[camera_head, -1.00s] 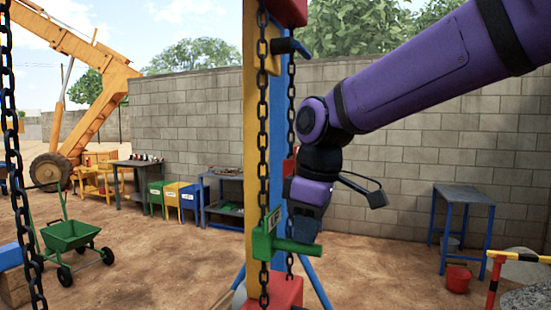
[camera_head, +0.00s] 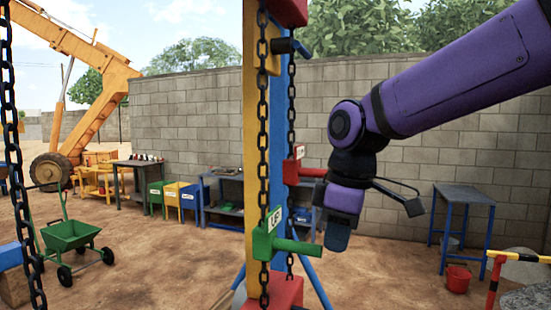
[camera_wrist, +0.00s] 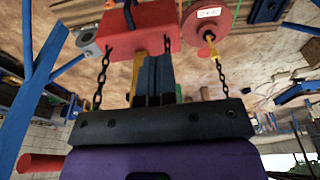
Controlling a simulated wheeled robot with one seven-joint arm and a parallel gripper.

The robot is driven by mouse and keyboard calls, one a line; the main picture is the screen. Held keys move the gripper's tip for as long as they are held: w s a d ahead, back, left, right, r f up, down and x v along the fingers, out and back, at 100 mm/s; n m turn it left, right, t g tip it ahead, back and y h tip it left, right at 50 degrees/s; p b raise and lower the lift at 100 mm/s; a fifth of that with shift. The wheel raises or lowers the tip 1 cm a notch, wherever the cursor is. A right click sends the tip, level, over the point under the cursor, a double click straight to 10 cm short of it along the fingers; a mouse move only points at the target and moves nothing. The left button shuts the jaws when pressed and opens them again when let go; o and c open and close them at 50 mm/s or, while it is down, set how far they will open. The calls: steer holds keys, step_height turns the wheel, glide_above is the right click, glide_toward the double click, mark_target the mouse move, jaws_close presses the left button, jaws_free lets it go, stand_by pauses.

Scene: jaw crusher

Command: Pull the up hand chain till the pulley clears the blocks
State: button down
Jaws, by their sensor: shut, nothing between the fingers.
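The up hand chain (camera_head: 263,120) hangs dark and vertical in front of a yellow and blue post. A green block (camera_head: 264,243) with a white "UP" label sits low on it, and a green bar handle sticks out to the right. My gripper (camera_head: 337,240) points down just right of the green bar's end, shut and empty, with a small gap seeming to show between them. A second chain (camera_head: 290,110) behind carries a red labelled handle (camera_head: 308,172). In the wrist view my shut fingers (camera_wrist: 153,78) point towards a red block (camera_wrist: 138,28). I cannot tell the pulley and blocks for certain.
A red disc (camera_wrist: 210,15) with a label and yellow hook shows in the wrist view. Another chain (camera_head: 18,160) hangs at far left. A green cart (camera_head: 70,236), a blue-legged table (camera_head: 462,195) and a red bucket (camera_head: 458,278) stand on the ground. Open ground lies right of the post.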

steer(key=s+d+r, duration=0.1)
steer(key=d+r, duration=0.2)
steer(key=r, duration=0.2)
steer(key=shift+s+d, duration=0.15)
steer(key=shift+d, duration=0.2)
stand_by(0.5)
steer(key=s+d+f+m+t, duration=0.2)
steer(key=s+d+f+m, duration=0.1)
steer(key=s+d+m, duration=0.3)
steer(key=s+d+f+m+t+h, duration=0.1)
steer(key=s+d+f+m+t, duration=0.1)
steer(key=s+d+m, duration=0.5)
steer(key=d+f+m, duration=0.1)
steer(key=d, duration=0.3)
steer(key=shift+d+f+t+h, duration=0.25)
steer(key=shift+d+t+h, duration=0.05)
steer(key=shift+s+a, duration=0.1)
